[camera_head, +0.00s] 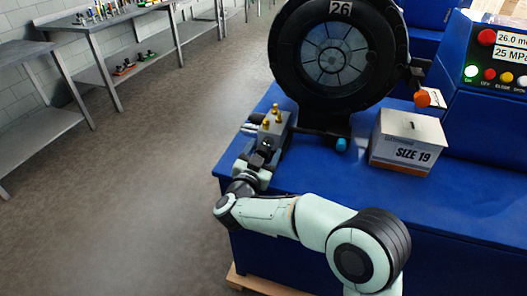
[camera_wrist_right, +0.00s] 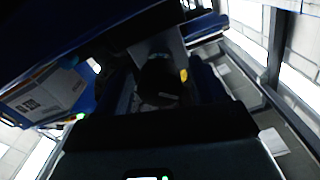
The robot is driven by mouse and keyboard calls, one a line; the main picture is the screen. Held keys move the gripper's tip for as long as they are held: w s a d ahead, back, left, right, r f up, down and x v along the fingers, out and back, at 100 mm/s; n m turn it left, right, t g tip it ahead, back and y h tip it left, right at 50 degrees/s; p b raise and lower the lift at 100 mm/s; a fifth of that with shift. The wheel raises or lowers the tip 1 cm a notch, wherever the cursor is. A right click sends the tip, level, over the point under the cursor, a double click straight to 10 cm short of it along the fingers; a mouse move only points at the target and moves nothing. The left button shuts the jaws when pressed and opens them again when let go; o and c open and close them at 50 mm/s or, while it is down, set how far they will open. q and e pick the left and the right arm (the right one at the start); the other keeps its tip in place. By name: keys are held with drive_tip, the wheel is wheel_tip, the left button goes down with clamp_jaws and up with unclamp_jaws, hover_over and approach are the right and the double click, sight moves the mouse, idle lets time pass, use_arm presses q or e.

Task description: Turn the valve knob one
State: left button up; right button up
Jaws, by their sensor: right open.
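A grey block (camera_head: 279,119) with brass fittings stands at the left end of the blue bench, beside the crimper; it looks like the valve body. My right gripper (camera_head: 261,152) is at its near side, fingers pointing at it. In the right wrist view, a dark rounded part (camera_wrist_right: 160,73), perhaps the knob, lies ahead between the open fingers (camera_wrist_right: 163,92). The picture is too dark to show whether they touch it. My left gripper is not in view.
The black round crimper (camera_head: 285,55) marked 26 stands right behind the block. A SIZE 19 box (camera_head: 392,158) sits on the blue bench (camera_head: 320,178) to the right. A control panel (camera_head: 492,85) is at the far right. The floor to the left is clear.

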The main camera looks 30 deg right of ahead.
drive_tip(key=shift+w+d, duration=0.3)
drive_tip(key=c, duration=1)
drive_tip(key=shift+c, duration=0.2)
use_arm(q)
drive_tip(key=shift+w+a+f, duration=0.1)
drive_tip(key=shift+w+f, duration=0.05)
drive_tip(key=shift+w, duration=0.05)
use_arm(e)
drive_tip(key=m+b, duration=0.1)
drive_tip(key=m, duration=0.2)
drive_tip(key=shift+f+m+b, duration=0.1)
drive_tip(key=shift+m+b, duration=0.25)
drive_tip(key=shift+m, duration=0.05)
drive_tip(key=m+b, duration=0.2)
drive_tip(key=m, duration=0.2)
drive_tip(key=shift+m+b, duration=0.6)
drive_tip(key=shift+m, duration=0.4)
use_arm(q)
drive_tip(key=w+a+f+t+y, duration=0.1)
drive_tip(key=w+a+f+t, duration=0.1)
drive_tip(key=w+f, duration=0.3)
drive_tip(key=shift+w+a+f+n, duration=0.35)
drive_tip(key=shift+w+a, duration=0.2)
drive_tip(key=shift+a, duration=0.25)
use_arm(e)
drive_tip(key=shift+s, duration=0.1)
